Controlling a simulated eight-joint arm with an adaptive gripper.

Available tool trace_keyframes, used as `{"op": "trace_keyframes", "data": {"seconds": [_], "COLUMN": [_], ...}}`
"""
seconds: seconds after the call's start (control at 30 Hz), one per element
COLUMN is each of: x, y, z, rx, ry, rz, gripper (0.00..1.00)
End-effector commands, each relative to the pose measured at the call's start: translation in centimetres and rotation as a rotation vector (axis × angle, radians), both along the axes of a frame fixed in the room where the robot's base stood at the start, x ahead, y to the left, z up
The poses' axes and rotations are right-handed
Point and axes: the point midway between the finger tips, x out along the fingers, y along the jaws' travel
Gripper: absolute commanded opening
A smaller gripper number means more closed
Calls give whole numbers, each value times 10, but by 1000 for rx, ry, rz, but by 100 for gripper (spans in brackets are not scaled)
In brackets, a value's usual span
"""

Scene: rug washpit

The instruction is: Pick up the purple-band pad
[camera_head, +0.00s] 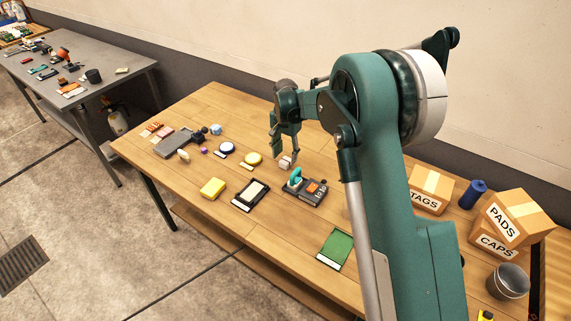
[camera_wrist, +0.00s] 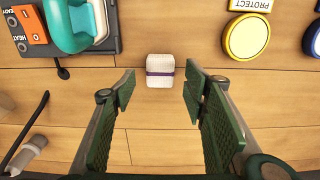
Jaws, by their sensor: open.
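The purple-band pad (camera_wrist: 160,64) is a small white block with a dark purple band around its middle. It lies on the wooden table, and in the wrist view it is just beyond the fingertips, centred between them. My gripper (camera_wrist: 158,87) is open and empty, with one green-padded finger on either side of the pad's line. In the head view the small pale pad (camera_head: 287,162) is just below and beside my gripper (camera_head: 277,150). The band cannot be made out clearly there.
In the wrist view a device with a teal handle (camera_wrist: 68,25) is at upper left and a yellow disc (camera_wrist: 247,37) at upper right. The wooden table (camera_head: 190,250) also holds a yellow sponge (camera_head: 212,187), a green pad (camera_head: 337,247) and cardboard boxes (camera_head: 432,188).

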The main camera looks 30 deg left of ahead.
Motion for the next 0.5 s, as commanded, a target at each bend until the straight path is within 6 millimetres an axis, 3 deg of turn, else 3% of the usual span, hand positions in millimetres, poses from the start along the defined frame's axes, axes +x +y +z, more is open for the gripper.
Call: {"op": "trace_keyframes", "data": {"seconds": [0.3,0.5], "x": [-1,-1], "y": [0,0], "z": [-34,-40], "rx": [0,0], "ry": [0,0], "rz": [0,0], "gripper": [44,44]}}
